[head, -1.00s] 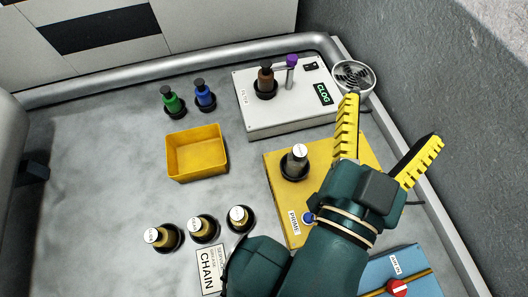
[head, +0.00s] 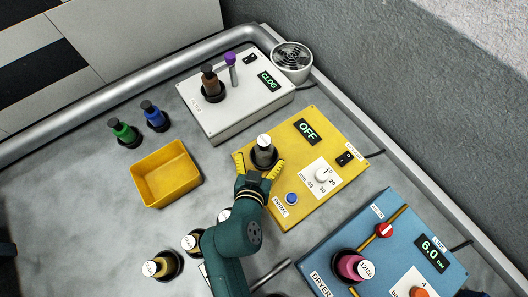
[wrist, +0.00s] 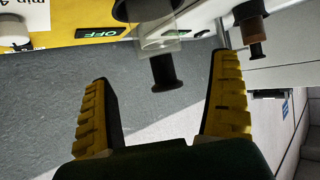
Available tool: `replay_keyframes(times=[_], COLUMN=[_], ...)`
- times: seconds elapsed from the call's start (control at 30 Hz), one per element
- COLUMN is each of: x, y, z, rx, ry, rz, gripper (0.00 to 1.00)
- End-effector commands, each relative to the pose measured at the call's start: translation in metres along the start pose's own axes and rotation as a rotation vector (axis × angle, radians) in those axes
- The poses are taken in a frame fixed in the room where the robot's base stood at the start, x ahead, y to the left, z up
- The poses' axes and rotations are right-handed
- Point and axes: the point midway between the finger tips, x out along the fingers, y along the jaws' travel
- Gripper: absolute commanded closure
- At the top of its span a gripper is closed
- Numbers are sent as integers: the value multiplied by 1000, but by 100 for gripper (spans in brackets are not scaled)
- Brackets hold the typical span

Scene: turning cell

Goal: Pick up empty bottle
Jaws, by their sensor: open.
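A clear, empty-looking bottle (head: 264,152) with a dark, white-topped cap stands upright in a black holder on the yellow prime unit (head: 325,203). My gripper (head: 259,165) is open beside it, its yellow fingers spread to either side of the bottle in the head view. In the wrist view, my gripper (wrist: 163,72) frames the clear bottle (wrist: 160,45), which appears upside down with its dark cap between the fingertips. Neither finger visibly touches the bottle there.
The white unit (head: 218,125) marked CLOG carries a brown bottle (head: 211,84). A yellow bin (head: 168,183) and green (head: 122,130) and blue (head: 153,115) bottles are to the left. Several amber bottles stand near my arm. The blue dryer unit (head: 325,262) is at lower right.

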Motion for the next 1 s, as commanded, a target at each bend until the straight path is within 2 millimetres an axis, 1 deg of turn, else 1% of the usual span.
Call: replay_keyframes(times=[0.03, 0.17, 0.3, 0.4, 0.5, 0.67, 0.7, 0.77, 0.8, 0.87, 1.0], x=[8, 20, 44, 59, 65, 65, 65, 65, 65, 64, 64], y=[0, 0, 1, 1, 1, 1, 1, 1, 1, 1, 1], z=[0, -2, -9, -9, -10, -10, -10, -10, -10, -10, -10], rx=[0, 1, 3, 0, -1, -1, -1, -1, -1, -1, -1], ry=[1, 0, 2, 1, 0, 0, 0, 0, 0, 0, 0], rz=[1, 0, 1, 0, 0, -1, -1, -1, -1, -1, -1], gripper=[7, 7, 7, 7, 7, 7, 10, 22, 30, 41, 68])
